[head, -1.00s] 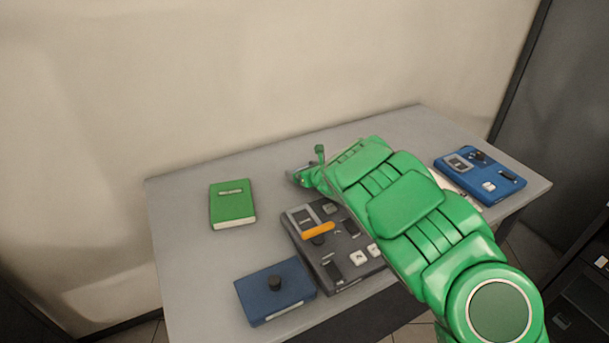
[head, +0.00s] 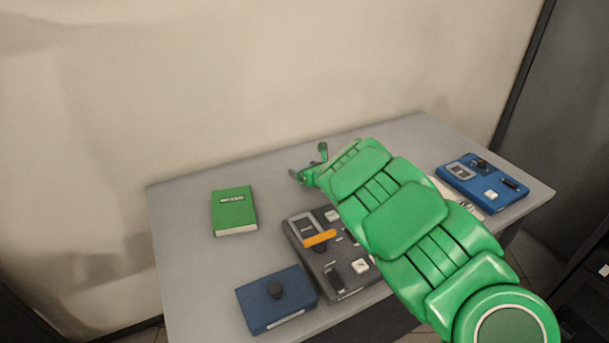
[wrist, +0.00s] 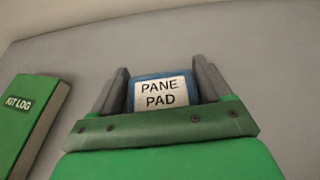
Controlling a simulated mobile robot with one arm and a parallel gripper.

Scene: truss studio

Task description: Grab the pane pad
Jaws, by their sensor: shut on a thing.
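The pane pad (wrist: 160,92) is a blue block with a white label reading "PANE PAD" in the wrist view. It sits between the two grey fingers of my gripper (wrist: 161,77), which are shut on it. In the head view my gripper (head: 303,177) is over the back middle of the table, with its fingertips small and partly hidden by my green arm. The pad cannot be made out clearly there. I cannot tell whether the pad touches the table.
On the grey table (head: 185,270) a green book labelled "KIT LOG" (head: 234,211) lies left of my gripper. A dark control box (head: 335,275) with an orange bar is in front, a blue box with a knob (head: 262,308) front left, and a blue device (head: 482,182) at right.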

